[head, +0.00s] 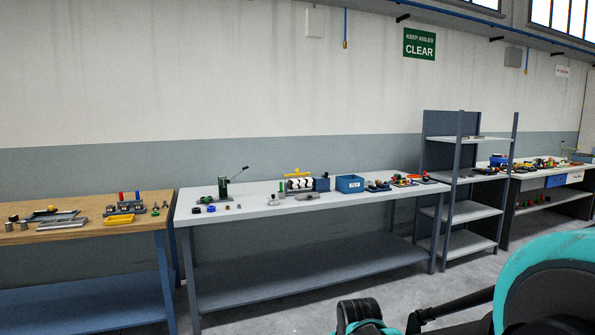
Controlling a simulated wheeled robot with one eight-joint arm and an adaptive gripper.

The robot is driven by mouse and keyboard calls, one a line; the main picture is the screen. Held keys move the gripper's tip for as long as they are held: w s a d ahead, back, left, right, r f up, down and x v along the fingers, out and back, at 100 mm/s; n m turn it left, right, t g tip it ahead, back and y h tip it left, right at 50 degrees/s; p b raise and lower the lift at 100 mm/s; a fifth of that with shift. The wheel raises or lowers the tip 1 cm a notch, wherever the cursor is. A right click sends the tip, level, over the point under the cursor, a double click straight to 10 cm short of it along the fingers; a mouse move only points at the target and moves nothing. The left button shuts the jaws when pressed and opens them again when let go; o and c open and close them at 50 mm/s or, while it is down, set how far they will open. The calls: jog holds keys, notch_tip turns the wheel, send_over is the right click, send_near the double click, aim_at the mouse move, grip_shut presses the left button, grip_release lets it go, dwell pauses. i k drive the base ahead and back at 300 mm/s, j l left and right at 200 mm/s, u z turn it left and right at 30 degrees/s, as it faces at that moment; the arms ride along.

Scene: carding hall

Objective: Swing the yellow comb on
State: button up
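A small yellow part (297,174) sits on top of a device with black and white stripes (299,184), near the middle of the pale-topped workbench (250,208). It may be the yellow comb, but it is too small and far off to see teeth or a hinge. I cannot tell how it is attached. Teal and black parts of my own body fill the lower right. I cannot make out my gripper's fingers, and nothing of mine is near the striped device.
A grey shelf rack (468,208) and another bench (545,190) stand right. Grey floor (290,313) shows in front.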

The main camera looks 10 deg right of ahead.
aim_at(297, 172)
jog(key=i+l, duration=0.15)
jog(key=i, duration=1.05)
jog(key=i+l+z, duration=0.1)
jog(key=i, duration=1.05)
